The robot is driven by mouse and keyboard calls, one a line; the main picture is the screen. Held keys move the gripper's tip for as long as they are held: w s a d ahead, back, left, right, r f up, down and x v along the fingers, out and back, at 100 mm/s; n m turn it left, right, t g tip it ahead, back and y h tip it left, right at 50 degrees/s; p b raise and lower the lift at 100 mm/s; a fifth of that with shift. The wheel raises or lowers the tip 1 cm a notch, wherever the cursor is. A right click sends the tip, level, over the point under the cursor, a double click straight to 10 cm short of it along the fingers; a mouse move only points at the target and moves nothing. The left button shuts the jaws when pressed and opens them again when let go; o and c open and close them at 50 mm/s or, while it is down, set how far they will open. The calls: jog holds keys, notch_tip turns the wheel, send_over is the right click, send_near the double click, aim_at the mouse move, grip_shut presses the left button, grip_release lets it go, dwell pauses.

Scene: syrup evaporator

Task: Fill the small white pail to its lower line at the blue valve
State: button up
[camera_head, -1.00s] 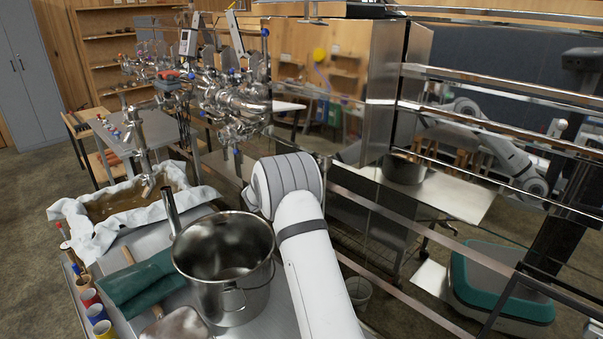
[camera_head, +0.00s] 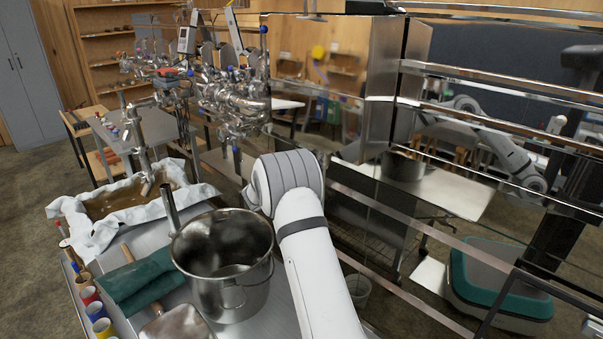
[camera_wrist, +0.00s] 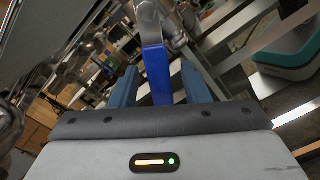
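In the wrist view a blue valve handle (camera_wrist: 157,75) on a metal fitting stands between the two fingers of my gripper (camera_wrist: 159,88). The fingers are open, with a visible gap on either side of the handle. In the head view my gripper is hidden behind my pale arm. A small pale pail-like vessel (camera_head: 358,290) shows low, just right of my arm; I cannot tell whether it is a reflection or whether it is the small white pail. Its lines and contents cannot be made out.
A large steel pot (camera_head: 225,300) stands on the metal cart left of my arm, with dark green cloth (camera_head: 137,283) beside it. A cloth-draped basin (camera_head: 72,212) lies behind. Steel pipework (camera_head: 235,100) is beyond. Reflective steel panels and rails (camera_head: 480,120) fill the right.

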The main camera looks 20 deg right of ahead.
jog(key=shift+r, duration=0.1)
jog(key=b+v, duration=0.1)
jog(key=v, duration=0.7)
jog(key=shift+d, duration=0.1)
